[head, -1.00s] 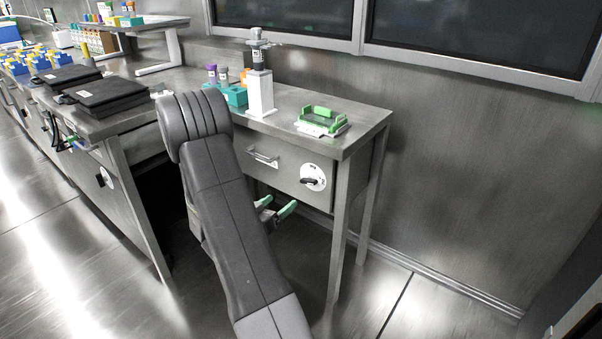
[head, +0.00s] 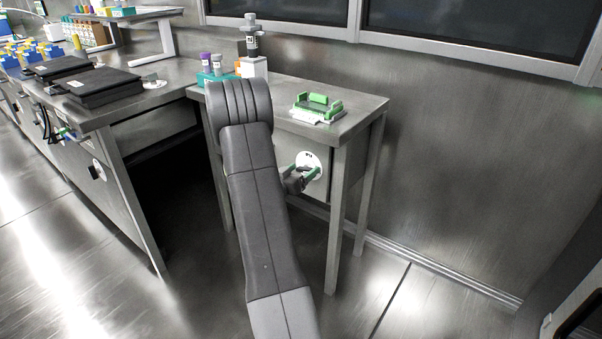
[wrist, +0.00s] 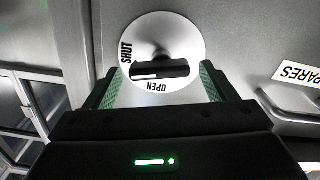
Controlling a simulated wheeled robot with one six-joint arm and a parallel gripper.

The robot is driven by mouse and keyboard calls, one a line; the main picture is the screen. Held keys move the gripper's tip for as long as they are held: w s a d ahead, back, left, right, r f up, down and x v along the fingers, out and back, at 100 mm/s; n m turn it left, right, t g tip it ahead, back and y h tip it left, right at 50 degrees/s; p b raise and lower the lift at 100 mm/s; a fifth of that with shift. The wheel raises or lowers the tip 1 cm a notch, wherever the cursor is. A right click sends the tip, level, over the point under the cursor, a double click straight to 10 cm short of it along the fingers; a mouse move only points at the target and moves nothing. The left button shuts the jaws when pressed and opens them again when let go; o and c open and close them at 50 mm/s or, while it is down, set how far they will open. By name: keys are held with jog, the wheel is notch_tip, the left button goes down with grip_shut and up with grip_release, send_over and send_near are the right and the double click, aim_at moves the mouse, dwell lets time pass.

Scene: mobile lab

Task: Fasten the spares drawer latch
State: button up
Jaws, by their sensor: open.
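The spares drawer latch is a black handle (wrist: 172,70) on a round white dial (wrist: 192,45). In the wrist view, upside down, the handle lies crosswise. A white line on it runs to its left end, near the word SHUT; OPEN is at the dial's bottom. In the head view the dial (head: 313,160) is on the drawer front, the handle hidden behind my gripper (head: 301,174). My gripper (wrist: 158,75) is open, its green-padded fingers on either side of the handle with visible gaps. The SPARES label (wrist: 297,70) is at right in the wrist view.
A drawer pull (wrist: 285,105) is right of the dial in the wrist view. On the bench top are a green-and-white holder (head: 318,108), a white stand (head: 254,68) and a teal tube rack (head: 214,78). Bench legs (head: 337,220) stand near my arm; floor at right is clear.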

jog(key=shift+c, duration=0.5)
jog(key=c, duration=0.9)
jog(key=shift+f+m+b, duration=0.15)
jog(key=shift+m+b, duration=0.55)
jog(key=shift+d+m+b, duration=0.1)
jog(key=shift+m+b, duration=0.3)
jog(key=shift+m, duration=0.5)
jog(key=o, duration=1)
jog(key=p+v, duration=0.3)
jog(key=v, duration=1.1)
